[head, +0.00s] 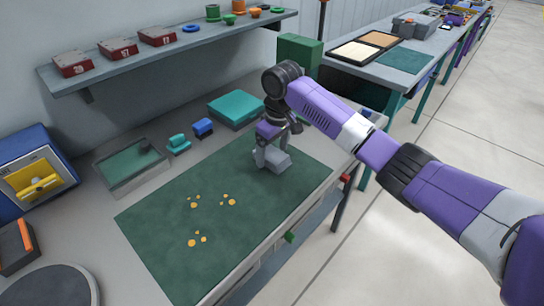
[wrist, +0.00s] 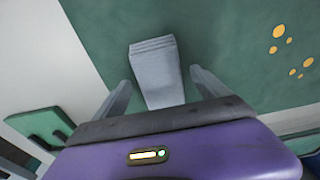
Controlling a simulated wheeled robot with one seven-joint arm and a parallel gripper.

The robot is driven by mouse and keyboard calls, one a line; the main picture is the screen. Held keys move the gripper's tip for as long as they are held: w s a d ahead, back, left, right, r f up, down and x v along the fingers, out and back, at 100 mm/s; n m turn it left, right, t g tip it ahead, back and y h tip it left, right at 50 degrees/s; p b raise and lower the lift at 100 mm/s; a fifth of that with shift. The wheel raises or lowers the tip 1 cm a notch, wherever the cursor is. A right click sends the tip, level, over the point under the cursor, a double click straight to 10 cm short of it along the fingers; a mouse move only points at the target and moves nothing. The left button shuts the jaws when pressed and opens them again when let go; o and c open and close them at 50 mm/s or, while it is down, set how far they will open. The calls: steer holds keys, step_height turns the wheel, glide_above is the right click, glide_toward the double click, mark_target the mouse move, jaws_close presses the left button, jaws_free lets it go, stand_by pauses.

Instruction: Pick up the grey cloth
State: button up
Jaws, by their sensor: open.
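The grey cloth (wrist: 157,62) looks like a folded block lying on the green mat (wrist: 225,35). In the wrist view it reaches out from between the two fingers of my gripper (wrist: 161,80). The fingers are apart, one on each side of the cloth, with a gap visible on both sides. In the head view my gripper (head: 271,157) points down over the far right part of the mat (head: 150,225). The cloth (head: 278,162) shows there as a grey patch, partly hidden by the fingers. The cloth's near end is hidden by my gripper's body in the wrist view.
Yellow-orange spots (head: 193,240) mark the mat. A teal box (head: 236,108), a blue block (head: 203,127) and a glass-like tray (head: 130,165) stand behind it. A shelf (head: 185,45) with red boxes hangs above.

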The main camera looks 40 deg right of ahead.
steer(key=c, duration=1.5)
